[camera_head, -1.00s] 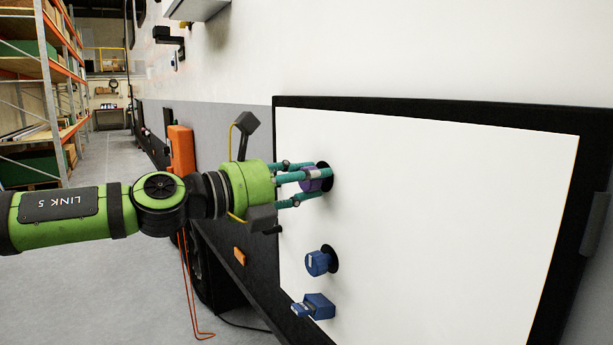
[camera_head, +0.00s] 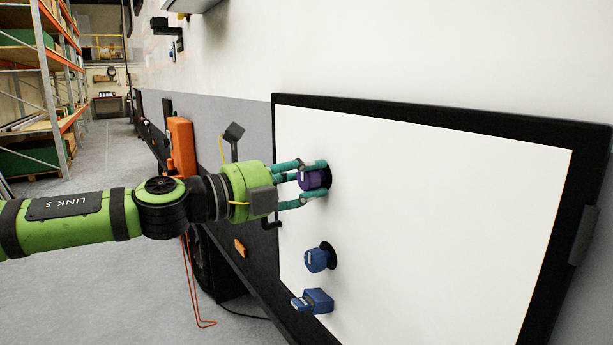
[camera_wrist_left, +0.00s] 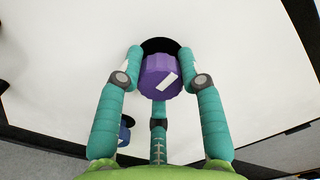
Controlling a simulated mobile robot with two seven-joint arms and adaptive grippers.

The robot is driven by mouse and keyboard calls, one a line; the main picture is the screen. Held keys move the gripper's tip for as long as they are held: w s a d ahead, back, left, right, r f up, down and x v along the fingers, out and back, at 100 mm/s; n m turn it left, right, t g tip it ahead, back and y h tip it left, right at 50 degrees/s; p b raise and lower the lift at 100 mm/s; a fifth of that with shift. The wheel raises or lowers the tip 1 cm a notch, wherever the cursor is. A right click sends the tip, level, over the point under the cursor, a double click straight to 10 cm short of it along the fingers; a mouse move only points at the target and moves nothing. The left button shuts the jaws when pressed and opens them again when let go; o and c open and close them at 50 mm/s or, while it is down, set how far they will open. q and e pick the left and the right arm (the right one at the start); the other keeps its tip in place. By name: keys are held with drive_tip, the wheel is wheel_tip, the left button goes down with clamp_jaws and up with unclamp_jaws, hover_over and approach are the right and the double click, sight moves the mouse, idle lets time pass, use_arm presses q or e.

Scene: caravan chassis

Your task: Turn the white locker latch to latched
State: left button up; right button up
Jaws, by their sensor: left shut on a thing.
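The white locker panel (camera_head: 430,210) has a black frame and fills the right of the head view. A purple round knob (camera_head: 314,182) sits on a black disc on it, at the upper left, and looks like the latch. My left gripper (camera_head: 318,177) is shut on the purple knob, its teal fingers around the sides. In the left wrist view the knob (camera_wrist_left: 157,72) is between the fingertips, and its white mark is slanted, running from lower left to upper right. The fingers partly hide its sides. My right gripper is not in view.
A blue round knob (camera_head: 316,260) and a blue block-shaped handle (camera_head: 316,301) are on the panel below the purple knob. An orange box (camera_head: 181,146) is on the grey vehicle side behind my wrist. Shelving (camera_head: 40,90) stands far left. The floor aisle is clear.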

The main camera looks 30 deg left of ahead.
use_arm(q)
drive_tip(key=shift+a+r, duration=0.25)
drive_tip(key=shift+r, duration=0.2)
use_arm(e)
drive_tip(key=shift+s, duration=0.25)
use_arm(q)
drive_tip(key=o, duration=1)
drive_tip(key=shift+o, duration=0.8)
drive_tip(key=shift+w+f, duration=0.1)
drive_tip(key=shift+f, duration=0.1)
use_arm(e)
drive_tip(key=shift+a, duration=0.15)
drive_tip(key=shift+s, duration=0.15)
use_arm(q)
drive_tip(key=shift+f, duration=0.1)
drive_tip(key=shift+v, duration=0.8)
drive_tip(key=v, duration=1)
drive_tip(key=shift+s, duration=0.3)
